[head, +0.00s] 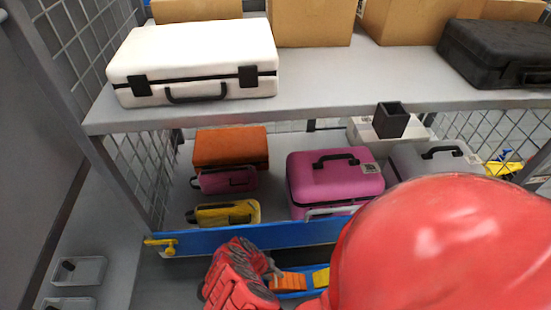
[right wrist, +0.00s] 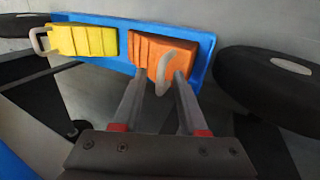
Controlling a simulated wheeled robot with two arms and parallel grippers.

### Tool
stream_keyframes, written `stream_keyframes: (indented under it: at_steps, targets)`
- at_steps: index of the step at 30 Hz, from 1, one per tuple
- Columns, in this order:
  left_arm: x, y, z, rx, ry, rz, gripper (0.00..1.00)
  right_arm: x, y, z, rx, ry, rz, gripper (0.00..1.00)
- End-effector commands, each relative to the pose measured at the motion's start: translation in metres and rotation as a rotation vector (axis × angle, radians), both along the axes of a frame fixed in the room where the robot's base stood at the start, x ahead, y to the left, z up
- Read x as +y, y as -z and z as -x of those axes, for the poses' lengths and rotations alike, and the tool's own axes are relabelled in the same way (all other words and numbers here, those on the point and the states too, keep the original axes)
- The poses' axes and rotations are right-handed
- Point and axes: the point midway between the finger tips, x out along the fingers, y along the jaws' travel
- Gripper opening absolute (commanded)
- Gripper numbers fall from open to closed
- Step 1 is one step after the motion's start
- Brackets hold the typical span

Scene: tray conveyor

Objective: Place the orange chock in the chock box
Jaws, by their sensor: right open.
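The orange chock (right wrist: 165,48) lies in a shallow blue box (right wrist: 205,42), beside a yellow chock (right wrist: 85,40) with a pale loop at its end. A pale curved loop stands up from the orange chock. My right gripper (right wrist: 162,76) is open, with its fingers on either side of that loop; I cannot tell whether they touch it. In the head view the orange chock (head: 288,282), the yellow chock (head: 321,278) and the blue box rim (head: 300,294) show in part between red arm parts. My left gripper is not in view.
A grey rack stands ahead. Its lower shelf (head: 270,190) has a blue front edge (head: 240,238) and holds orange, yellow, pink and grey cases. The upper shelf (head: 320,85) holds a white case (head: 195,60), cardboard boxes and a black case. Small clear trays (head: 80,272) lie at left.

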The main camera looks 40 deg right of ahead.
Motion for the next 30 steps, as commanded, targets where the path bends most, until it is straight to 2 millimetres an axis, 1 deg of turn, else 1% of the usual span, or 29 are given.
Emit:
stream_keyframes:
  at_steps: [1,6,9,13,18,30]
  targets:
    - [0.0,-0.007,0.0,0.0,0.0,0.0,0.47,0.006,-0.012,-0.003,-0.002,0.0,-0.006,0.42]
    - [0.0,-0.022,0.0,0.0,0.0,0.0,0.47,0.019,-0.049,-0.01,-0.001,0.0,-0.005,0.42]
    - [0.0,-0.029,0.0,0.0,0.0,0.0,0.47,0.026,-0.069,-0.015,-0.002,-0.003,-0.005,0.42]
    - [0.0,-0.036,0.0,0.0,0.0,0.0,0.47,0.032,-0.088,-0.018,0.001,0.0,-0.003,0.42]
    - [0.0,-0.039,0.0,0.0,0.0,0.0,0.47,0.036,-0.099,-0.02,0.004,-0.001,-0.001,0.42]
    - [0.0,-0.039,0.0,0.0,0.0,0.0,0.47,0.036,-0.099,-0.02,0.003,0.0,0.001,0.42]
